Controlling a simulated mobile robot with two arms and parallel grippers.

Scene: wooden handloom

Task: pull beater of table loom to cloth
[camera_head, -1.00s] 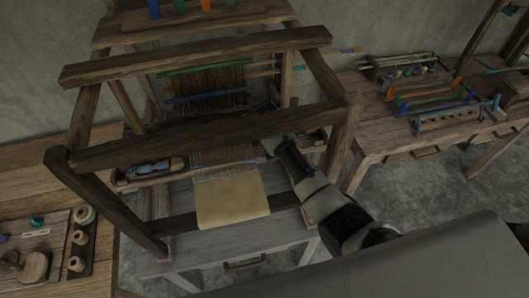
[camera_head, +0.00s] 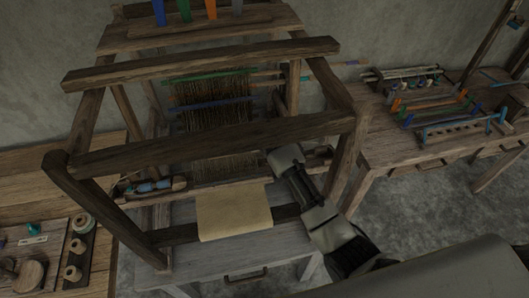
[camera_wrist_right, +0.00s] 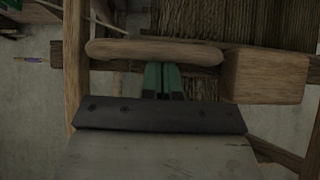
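The table loom (camera_head: 210,133) stands in the head view, its dark front beam crossing above the work. Beige cloth (camera_head: 235,212) hangs over its front bar, with the warp behind it. The beater's low wooden bar (camera_head: 222,184) lies close along the cloth's back edge; whether they touch I cannot tell. My right gripper (camera_wrist_right: 164,80) reaches into the loom from the right. In the right wrist view its green fingers are close together, side by side. Their tips meet or pass behind a rounded wooden bar (camera_wrist_right: 150,52). Contact is unclear. My left gripper is out of view.
The loom's right post (camera_head: 343,150) stands close beside my right arm. A blue shuttle (camera_head: 152,186) lies at the loom's left. A side table (camera_head: 400,150) holds coloured loom parts at right. Spools (camera_head: 73,272) stand on the left bench.

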